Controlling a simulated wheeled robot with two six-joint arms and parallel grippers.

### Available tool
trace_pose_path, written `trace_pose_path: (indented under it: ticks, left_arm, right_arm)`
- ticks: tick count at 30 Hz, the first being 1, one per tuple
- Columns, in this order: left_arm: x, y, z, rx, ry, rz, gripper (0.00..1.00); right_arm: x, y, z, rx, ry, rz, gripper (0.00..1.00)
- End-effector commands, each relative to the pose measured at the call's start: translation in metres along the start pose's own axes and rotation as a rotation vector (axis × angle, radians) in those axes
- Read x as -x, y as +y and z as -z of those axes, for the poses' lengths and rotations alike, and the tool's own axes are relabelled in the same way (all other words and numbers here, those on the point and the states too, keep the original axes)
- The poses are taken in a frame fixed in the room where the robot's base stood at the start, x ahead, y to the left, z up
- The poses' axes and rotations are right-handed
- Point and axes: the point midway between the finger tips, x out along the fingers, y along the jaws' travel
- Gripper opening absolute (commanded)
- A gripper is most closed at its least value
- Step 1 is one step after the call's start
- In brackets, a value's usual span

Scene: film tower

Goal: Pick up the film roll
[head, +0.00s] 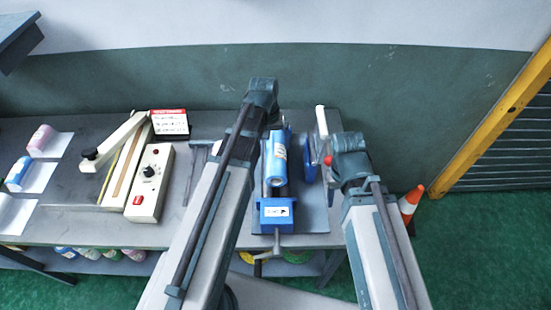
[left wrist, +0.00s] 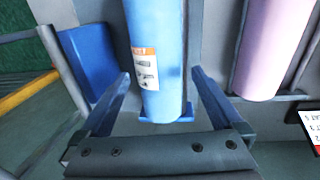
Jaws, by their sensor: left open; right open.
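A blue film roll (head: 275,165) with a white and orange label stands over the blue vise-like holder (head: 277,212) on the table. In the left wrist view the blue film roll (left wrist: 157,50) lies between the two spread fingers of my left gripper (left wrist: 160,88), with a gap visible on each side. In the head view my left gripper (head: 264,98) is at the far end of the roll, its fingers mostly hidden by the arm. My right gripper (head: 348,152) is to the right of the holder, apart from the roll; its fingers are hard to make out.
A cream heat sealer (head: 150,182) and a red-topped sign (head: 170,122) stand left of my left arm. Several rolls lie on white sheets at the table's left end, including a pink roll (head: 42,138). Another pink roll (left wrist: 272,50) shows beside the blue one. An orange cone (head: 411,200) stands right.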

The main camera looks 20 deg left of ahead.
Motion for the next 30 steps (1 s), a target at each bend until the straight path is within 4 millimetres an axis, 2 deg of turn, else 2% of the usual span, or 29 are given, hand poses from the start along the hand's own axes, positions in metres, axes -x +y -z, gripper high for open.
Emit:
trace_pose_path:
  ticks: [12, 22, 23, 30]
  left_arm:
    - [-0.048, 0.002, -0.004, -0.001, 0.0, 0.0, 1.0]
    - [-0.05, 0.002, -0.004, 0.0, 0.0, 0.0, 1.0]
    - [-0.05, 0.002, -0.004, 0.0, 0.0, 0.0, 0.96]
    - [-0.05, 0.002, -0.004, 0.0, 0.0, 0.0, 0.53]
  right_arm:
    - [-0.047, -0.004, 0.003, -0.001, 0.0, 0.0, 0.5]
    - [-0.05, -0.005, 0.003, -0.002, 0.0, 0.0, 0.5]
    - [-0.049, -0.005, 0.003, -0.002, 0.0, 0.0, 0.5]
    - [-0.05, -0.005, 0.003, -0.001, 0.0, 0.0, 0.5]
